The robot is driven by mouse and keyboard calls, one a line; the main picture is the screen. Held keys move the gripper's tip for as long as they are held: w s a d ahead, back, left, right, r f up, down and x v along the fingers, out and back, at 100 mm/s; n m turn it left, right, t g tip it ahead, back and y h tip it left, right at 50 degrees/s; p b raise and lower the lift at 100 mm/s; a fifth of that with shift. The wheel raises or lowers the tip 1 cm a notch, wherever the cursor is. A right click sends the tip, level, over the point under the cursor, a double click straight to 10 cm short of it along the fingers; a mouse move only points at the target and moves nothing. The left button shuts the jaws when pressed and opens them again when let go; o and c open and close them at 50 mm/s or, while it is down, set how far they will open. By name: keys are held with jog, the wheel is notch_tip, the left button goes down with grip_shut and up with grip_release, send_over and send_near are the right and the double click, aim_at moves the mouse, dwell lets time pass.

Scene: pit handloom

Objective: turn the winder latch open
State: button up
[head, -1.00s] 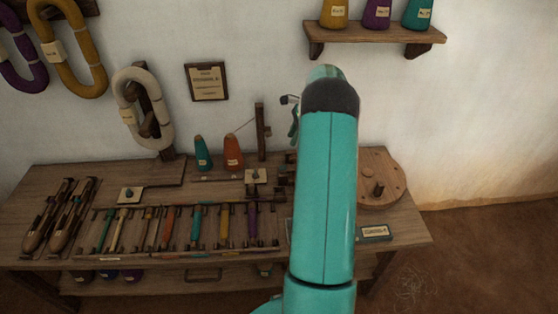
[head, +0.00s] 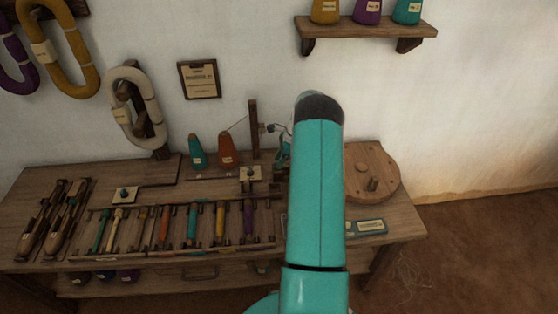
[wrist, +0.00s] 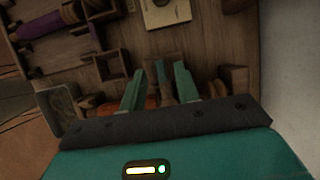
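The bobbin winder and its latch are not clearly identifiable. In the head view my arm covers the bench area right of the wooden post (head: 254,128). A pale plate with a small dark knob (head: 251,174) lies at the post's foot; a similar plate shows at the top of the wrist view (wrist: 165,12). My gripper (wrist: 160,84) has its two teal fingers apart over the bench. A narrow grey-green piece (wrist: 161,80) shows between them; I cannot tell whether they touch it. An orange rounded thing (wrist: 150,102) lies behind the left finger, partly hidden by the gripper body.
A rack of colored bobbins (head: 180,226) lies at the front of the bench, with shuttles (head: 55,218) at left. Teal (head: 196,153) and orange (head: 227,152) cones stand left of the post. A round wooden disc (head: 370,170) is at right. A shelf (head: 368,30) hangs above.

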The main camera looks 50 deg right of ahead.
jog(key=shift+w+a+f, duration=0.1)
jog(key=shift+w+f, duration=0.1)
jog(key=shift+f, duration=0.2)
grip_shut()
jog(key=shift+n, duration=0.3)
jog(key=n+g, duration=0.1)
jog(key=n, duration=0.3)
jog(key=shift+w+g+y, duration=0.15)
jog(key=shift+g+y, duration=0.15)
jog(key=shift+g, duration=0.1)
jog(key=n+g, duration=0.1)
jog(key=n, duration=0.3)
jog(key=shift+w+n+g, duration=0.1)
jog(key=shift+n+g, duration=0.3)
jog(key=n, duration=0.2)
jog(key=n+g, duration=0.1)
jog(key=n, duration=0.1)
jog(key=shift+w+n+g, duration=0.15)
jog(key=shift+n+g, duration=0.15)
jog(key=shift+n+g+h, duration=0.6)
jog(key=shift+n+h, duration=0.1)
jog(key=shift+n, duration=1.2)
